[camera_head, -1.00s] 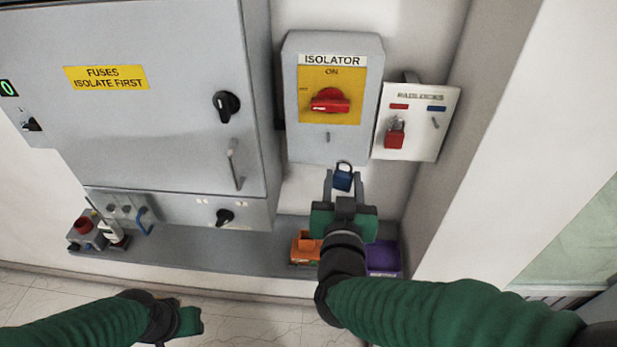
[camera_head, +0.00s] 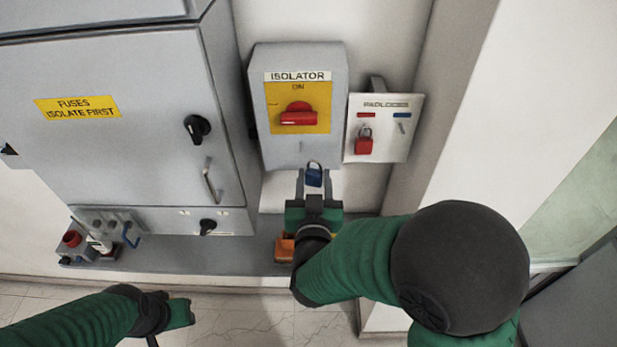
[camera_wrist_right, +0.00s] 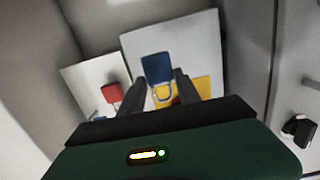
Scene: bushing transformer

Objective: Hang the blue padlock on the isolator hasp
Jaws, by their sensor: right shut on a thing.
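The blue padlock (camera_head: 314,177) is between the fingers of my right gripper (camera_head: 314,186), its shackle pointing up in the head view. In the right wrist view the padlock (camera_wrist_right: 156,67) shows with its shackle toward the wrist, between the fingertips (camera_wrist_right: 161,87). The isolator (camera_head: 257,130) is a grey wall box with a yellow plate and a red handle (camera_head: 298,115) at ON.
A white padlock board (camera_head: 386,150) with a red padlock (camera_head: 364,142) is right of the isolator. A grey fuse cabinet (camera_head: 120,150) with a protruding handle (camera_head: 211,182) stands left. An orange bin (camera_head: 285,249) sits on the grey shelf (camera_head: 245,258) below.

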